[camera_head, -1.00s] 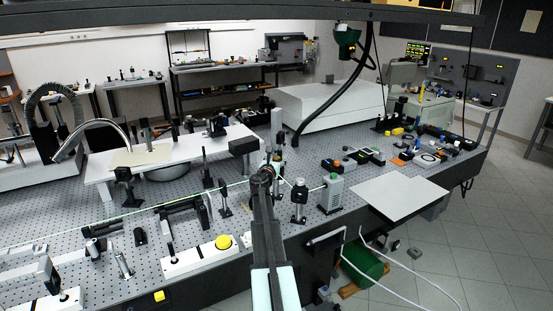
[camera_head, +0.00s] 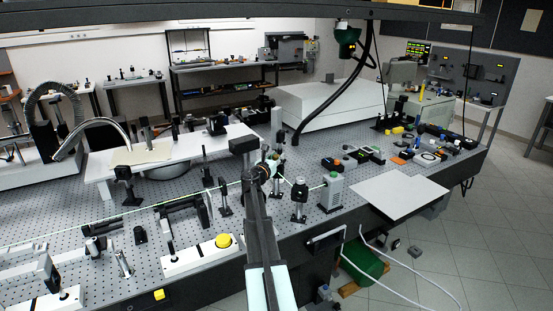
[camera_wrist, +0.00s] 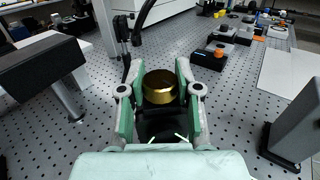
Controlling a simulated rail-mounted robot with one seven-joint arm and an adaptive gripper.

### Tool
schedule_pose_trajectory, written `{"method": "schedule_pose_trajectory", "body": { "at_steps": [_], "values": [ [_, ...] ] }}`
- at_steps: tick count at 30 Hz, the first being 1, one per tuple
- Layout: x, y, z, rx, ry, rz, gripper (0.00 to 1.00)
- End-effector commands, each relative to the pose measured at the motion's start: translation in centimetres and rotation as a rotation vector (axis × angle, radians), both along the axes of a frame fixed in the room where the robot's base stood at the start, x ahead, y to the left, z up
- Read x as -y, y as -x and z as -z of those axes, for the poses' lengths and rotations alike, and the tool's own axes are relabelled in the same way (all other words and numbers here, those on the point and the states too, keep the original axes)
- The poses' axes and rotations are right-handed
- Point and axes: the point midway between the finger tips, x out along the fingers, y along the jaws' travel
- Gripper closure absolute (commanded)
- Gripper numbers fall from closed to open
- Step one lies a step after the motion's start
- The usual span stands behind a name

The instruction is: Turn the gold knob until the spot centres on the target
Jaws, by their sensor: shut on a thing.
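The gold knob (camera_wrist: 159,90) is a short brass-coloured cylinder with a dark top, seen in the wrist view. My gripper (camera_wrist: 159,72) has its two pale green fingers on either side of the knob and is shut on it. In the head view my gripper (camera_head: 270,166) is over the middle of the optical table, where the knob is hidden. A green beam (camera_head: 100,225) crosses the table, and short green streaks show below the knob in the wrist view. I cannot make out the spot or the target.
A black box on a post (camera_wrist: 45,75) stands close left of my gripper. A grey block (camera_wrist: 297,125) stands to the right. A grey and green-topped unit (camera_head: 332,192) and posts crowd the table. A white plate (camera_head: 400,195) lies at the right edge.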

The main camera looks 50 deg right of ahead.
Motion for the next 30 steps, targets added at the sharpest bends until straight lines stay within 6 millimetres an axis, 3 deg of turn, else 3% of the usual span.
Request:
{"method": "schedule_pose_trajectory", "body": {
  "at_steps": [16, 30],
  "values": [
    [0.24, -0.43, -0.13, 0.000, 0.003, 0.405, 1.00],
    [0.14, -0.09, -0.20, -0.001, 0.003, 0.529, 1.00]
  ]
}}
